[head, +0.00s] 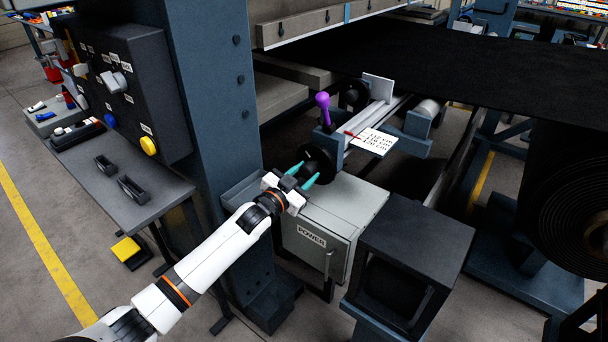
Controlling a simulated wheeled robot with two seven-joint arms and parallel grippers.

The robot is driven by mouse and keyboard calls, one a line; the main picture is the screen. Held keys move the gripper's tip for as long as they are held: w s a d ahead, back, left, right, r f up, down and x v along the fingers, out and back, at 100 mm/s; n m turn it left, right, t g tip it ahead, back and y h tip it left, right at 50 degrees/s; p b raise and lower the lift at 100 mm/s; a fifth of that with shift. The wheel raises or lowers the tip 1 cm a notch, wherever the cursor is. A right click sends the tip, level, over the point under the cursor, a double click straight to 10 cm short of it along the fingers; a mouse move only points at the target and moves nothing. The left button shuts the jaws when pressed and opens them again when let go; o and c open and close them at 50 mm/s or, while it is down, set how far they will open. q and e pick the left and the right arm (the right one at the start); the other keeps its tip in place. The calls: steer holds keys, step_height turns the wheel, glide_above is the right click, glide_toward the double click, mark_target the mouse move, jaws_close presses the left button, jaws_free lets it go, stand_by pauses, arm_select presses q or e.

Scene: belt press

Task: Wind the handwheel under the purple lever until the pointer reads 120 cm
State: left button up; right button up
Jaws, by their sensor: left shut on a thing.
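The purple lever (323,106) stands upright on the press frame at the centre. The black handwheel (320,156) sits below it, facing my arm. My left gripper (303,175) is at the wheel's lower left edge, its two teal fingers closed on part of it; the exact grip spot is partly hidden. A white scale card (372,142) right of the wheel carries several lines in cm; the lowest seems to read 120 cm. A small red pointer (350,134) lies at the card's upper left edge; its exact reading is too small to tell. My right gripper is out of view.
A grey power cabinet (335,215) stands right below the wheel, with a dark open box (415,240) to its right. A blue column (210,100) rises left of my gripper. A wide black belt (430,60) runs behind. A control panel and bench (110,175) stand left.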

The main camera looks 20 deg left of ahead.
arm_select(q)
steer(key=shift+f, duration=0.15)
steer(key=o, duration=1)
steer(key=b+v, duration=0.1)
steer(key=v, duration=1.1)
